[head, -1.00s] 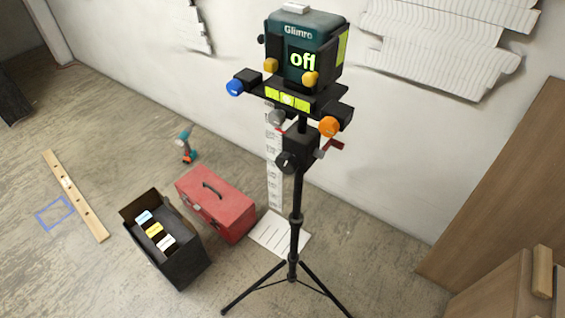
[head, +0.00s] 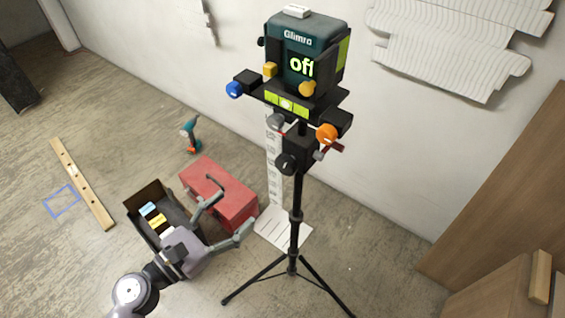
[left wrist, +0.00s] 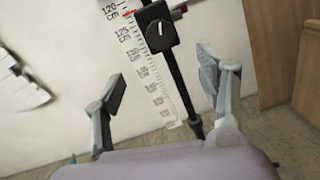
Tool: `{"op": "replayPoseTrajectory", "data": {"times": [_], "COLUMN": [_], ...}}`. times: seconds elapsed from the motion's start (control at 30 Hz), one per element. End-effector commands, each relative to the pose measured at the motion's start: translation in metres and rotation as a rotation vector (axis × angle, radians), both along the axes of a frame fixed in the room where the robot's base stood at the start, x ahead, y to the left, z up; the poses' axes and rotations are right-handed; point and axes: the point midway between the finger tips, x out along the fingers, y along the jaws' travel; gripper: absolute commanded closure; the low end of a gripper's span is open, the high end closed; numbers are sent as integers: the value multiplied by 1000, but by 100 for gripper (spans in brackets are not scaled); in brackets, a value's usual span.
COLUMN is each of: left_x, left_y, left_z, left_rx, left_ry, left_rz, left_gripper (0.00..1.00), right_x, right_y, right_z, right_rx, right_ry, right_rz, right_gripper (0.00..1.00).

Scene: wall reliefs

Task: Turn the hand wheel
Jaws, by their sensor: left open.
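A dark green device (head: 303,50) reading "off" stands on a black tripod (head: 297,235). Below it are a blue knob (head: 234,89), an orange knob (head: 326,132), a grey knob (head: 276,122) and a black round knob (head: 286,164) on the post. I cannot tell which of these is the hand wheel. The black knob also shows in the left wrist view (left wrist: 160,35), ahead of the fingers. My left gripper (head: 234,205) is open and empty, lower than the knobs and left of the post. My right gripper is out of view.
A red toolbox (head: 232,205) and a black box (head: 148,195) with coloured items sit on the floor, partly behind my gripper. A drill (head: 190,135) and a spirit level (head: 82,185) lie further left. Wooden panels (head: 510,200) stand at right. A measuring scale (head: 273,165) runs behind the post.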

Motion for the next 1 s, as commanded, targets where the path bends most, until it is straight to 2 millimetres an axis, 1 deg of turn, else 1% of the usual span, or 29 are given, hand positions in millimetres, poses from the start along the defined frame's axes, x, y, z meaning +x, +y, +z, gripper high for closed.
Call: {"op": "replayPoseTrajectory", "data": {"times": [0.17,0.43,0.7,0.83,1.0], "left_x": [18,63,105,119,128], "left_y": [-15,-54,-90,-103,-111], "left_z": [4,4,2,1,0], "left_rx": [-5,-3,-1,1,1], "left_ry": [-1,-2,-1,-1,0], "left_rz": [0,1,2,1,1], "left_gripper": [34,34,34,34,34], "right_x": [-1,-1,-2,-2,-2], "right_y": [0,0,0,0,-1], "right_z": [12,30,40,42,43], "right_rx": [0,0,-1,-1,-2], "right_ry": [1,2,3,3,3], "right_rz": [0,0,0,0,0], "right_gripper": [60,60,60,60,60]}}
